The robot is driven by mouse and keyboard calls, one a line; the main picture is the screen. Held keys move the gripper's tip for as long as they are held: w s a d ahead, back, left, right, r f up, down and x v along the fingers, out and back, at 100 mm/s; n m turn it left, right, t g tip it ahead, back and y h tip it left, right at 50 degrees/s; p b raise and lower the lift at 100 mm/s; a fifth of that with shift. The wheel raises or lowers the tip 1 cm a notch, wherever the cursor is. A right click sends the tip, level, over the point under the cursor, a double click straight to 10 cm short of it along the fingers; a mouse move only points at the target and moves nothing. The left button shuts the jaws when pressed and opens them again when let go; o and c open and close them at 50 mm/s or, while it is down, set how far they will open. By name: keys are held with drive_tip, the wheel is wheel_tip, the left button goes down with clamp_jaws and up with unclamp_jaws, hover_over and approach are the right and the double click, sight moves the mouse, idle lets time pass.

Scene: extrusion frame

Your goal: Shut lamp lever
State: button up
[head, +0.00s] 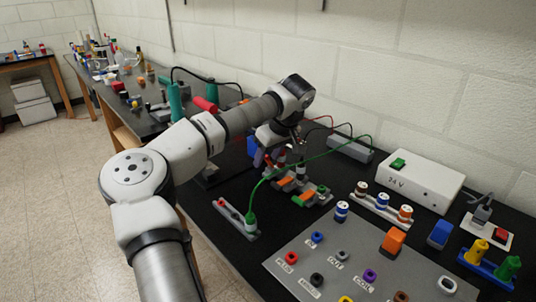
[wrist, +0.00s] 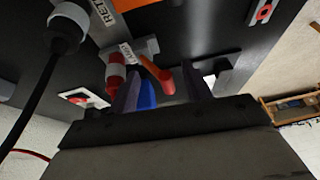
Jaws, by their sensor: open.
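In the wrist view, an orange-red lever (wrist: 156,72) sticks out from a grey mount with a small white label (wrist: 126,51), probably the lamp lever; the label is hard to read. My gripper (wrist: 161,70) is open, its two dark fingers on either side of the lever's end in the picture. I cannot tell whether they touch it. Nothing is held. In the head view my gripper (head: 262,157) is over the dark bench by several orange levers (head: 286,183) on grey bases, partly hidden by my arm.
A red and white plug (wrist: 115,70) stands close to the left finger, and a black cable plug (wrist: 67,28) is farther left. In the head view, a green cable arches to a green plug (head: 250,220). A grey panel (head: 330,262) and a white 24 V box (head: 418,180) lie to the right.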

drive_tip(key=shift+f, duration=0.15)
drive_tip(key=shift+c, duration=0.4)
drive_tip(key=c, duration=0.9)
